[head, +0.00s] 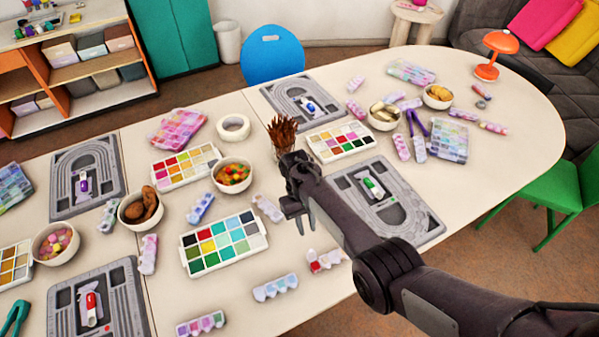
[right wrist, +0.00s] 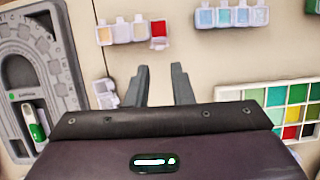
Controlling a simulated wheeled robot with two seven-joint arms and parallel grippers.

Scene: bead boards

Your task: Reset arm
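My right arm reaches in from the lower right of the head view. Its gripper (head: 293,203) hangs over the table near the middle, beside the pencil cup. In the right wrist view the two fingers (right wrist: 160,85) stand apart with only bare table between them, so it is open and empty. A grey bead board (head: 425,222) with a green-and-white item lies right of the arm; it also shows at the left of the right wrist view (right wrist: 68,80). My left gripper is not clearly in view; a teal tool-like shape (head: 15,318) at the lower left edge is cut off.
The table (head: 330,300) is crowded with paint trays (head: 222,243), bowls (head: 232,175), bead strips (head: 275,287) and further bead boards (head: 85,178). A brown-filled cup (head: 283,135) stands close behind the gripper. A green chair (head: 565,190) is at the right and a blue chair (head: 272,55) behind.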

